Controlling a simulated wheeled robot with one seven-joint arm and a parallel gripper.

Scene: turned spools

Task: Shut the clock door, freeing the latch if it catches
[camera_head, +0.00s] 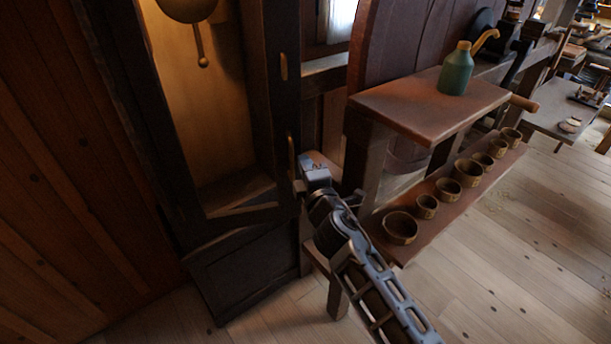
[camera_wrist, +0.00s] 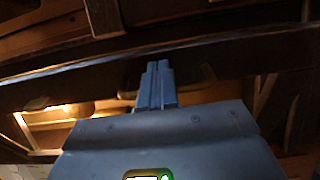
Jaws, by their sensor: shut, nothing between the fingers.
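The tall dark clock case (camera_head: 230,258) stands left of centre in the head view, its lit inside showing a pendulum (camera_head: 202,55). A dark upright frame of the clock door (camera_head: 268,110) runs along its right side; how far the door stands open is hard to tell. It carries a brass handle (camera_head: 291,158) and a smaller brass piece (camera_head: 283,66), possibly the latch. My gripper (camera_head: 299,187) is shut and empty by the handle's lower end. In the wrist view the closed fingers (camera_wrist: 158,75) lie over the dark frame, beside the brass handle (camera_wrist: 205,78); contact is unclear.
A wooden bench (camera_head: 420,100) with a green oil can (camera_head: 456,72) stands close on the right. A lower shelf (camera_head: 455,206) holds several small wooden bowls (camera_head: 400,228) near my arm. Open plank floor (camera_head: 500,270) lies at the lower right.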

